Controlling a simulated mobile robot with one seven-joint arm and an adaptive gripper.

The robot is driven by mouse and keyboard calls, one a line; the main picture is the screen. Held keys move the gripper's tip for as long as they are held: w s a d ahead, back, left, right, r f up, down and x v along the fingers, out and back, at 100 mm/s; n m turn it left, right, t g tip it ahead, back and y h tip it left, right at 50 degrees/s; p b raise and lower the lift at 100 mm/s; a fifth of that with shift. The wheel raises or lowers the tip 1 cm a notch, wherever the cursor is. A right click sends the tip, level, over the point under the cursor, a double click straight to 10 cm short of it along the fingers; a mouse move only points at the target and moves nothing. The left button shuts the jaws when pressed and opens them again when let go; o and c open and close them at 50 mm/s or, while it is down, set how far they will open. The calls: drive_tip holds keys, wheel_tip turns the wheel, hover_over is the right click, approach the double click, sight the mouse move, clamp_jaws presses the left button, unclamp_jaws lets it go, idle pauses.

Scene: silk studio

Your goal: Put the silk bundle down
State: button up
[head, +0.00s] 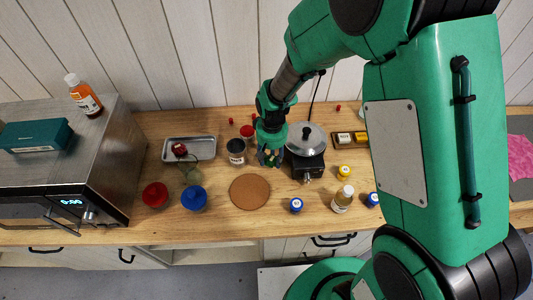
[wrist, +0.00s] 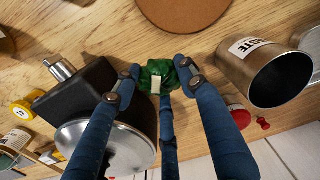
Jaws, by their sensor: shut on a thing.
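The silk bundle (wrist: 158,78) is a small dark green wad with a cream label, seen in the wrist view. My gripper (wrist: 158,80) is shut on it, its blue fingers on either side. In the head view my gripper (head: 270,158) points down between the dark waste tin and the black burner; the bundle is hard to make out there among the fingers. The bundle is over the wooden counter, and I cannot tell whether it touches it.
A round cork mat (head: 249,191) lies just in front of my gripper. The waste tin (head: 236,158) stands left, the burner (head: 307,166) with a lidded pot (head: 305,138) right. Bare counter surrounds the mat.

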drive_tip(key=w, duration=0.1)
drive_tip(key=w+a, duration=0.1)
drive_tip(key=w, duration=0.2)
drive_tip(key=shift+w+a+f, duration=0.15)
drive_tip(key=shift+w+f, duration=0.1)
drive_tip(key=shift+w, duration=0.1)
drive_tip(key=shift+f, duration=1.75)
drive_tip(key=shift+f, duration=0.1)
drive_tip(key=o, duration=1.1)
wheel_tip(320, 180, up, 12)
drive_tip(key=shift+p, duration=0.3)
